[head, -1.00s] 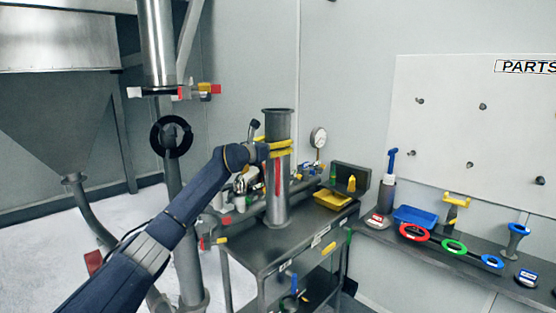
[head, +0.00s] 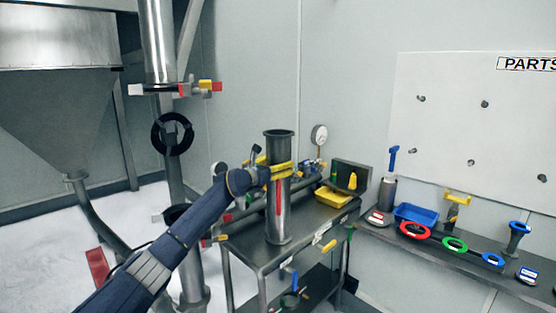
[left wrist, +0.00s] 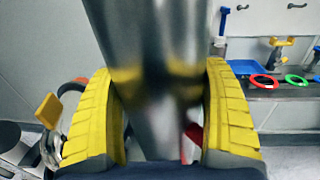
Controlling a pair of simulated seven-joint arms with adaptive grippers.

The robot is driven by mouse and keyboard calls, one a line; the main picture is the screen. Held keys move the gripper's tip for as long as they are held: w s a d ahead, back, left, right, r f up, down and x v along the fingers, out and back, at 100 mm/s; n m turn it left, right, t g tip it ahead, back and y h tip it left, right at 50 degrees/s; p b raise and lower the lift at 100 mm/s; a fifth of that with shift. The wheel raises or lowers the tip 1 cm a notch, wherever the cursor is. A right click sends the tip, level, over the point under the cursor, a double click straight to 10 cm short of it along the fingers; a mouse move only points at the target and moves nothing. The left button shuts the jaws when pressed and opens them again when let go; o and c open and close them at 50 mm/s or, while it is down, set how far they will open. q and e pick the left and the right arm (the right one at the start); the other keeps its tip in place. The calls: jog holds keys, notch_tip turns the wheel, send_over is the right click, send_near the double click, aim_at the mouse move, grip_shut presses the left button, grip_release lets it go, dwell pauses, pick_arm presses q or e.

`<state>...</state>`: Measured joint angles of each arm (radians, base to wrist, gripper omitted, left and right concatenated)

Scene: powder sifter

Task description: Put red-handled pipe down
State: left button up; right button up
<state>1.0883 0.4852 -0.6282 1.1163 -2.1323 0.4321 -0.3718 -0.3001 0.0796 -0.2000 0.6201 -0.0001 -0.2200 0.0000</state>
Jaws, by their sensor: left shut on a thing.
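The red-handled pipe (head: 279,218) is a grey metal cylinder with flanged ends and a red strip of handle on its side. It stands upright over the front left part of the cart top (head: 318,232). Its bottom flange looks at or very near the surface; I cannot tell if it touches. My left gripper (head: 283,170) is shut around the pipe's upper half. In the left wrist view the yellow fingers (left wrist: 165,115) press on both sides of the pipe (left wrist: 160,50), with a bit of red handle behind. My right gripper is not in view.
A yellow bin (head: 332,197) and a pressure gauge (head: 319,136) are at the cart's back. Other pipe parts lie behind the held pipe. A shelf at right holds a blue tray (head: 417,213) and coloured rings. A vertical steel pipe (head: 157,40) hangs at left.

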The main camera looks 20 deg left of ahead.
pick_arm(q)
jog(key=shift+r, duration=0.15)
jog(key=o, duration=1.5)
jog(key=shift+f, duration=0.25)
jog(key=shift+r, duration=0.1)
jog(key=v, duration=1.2)
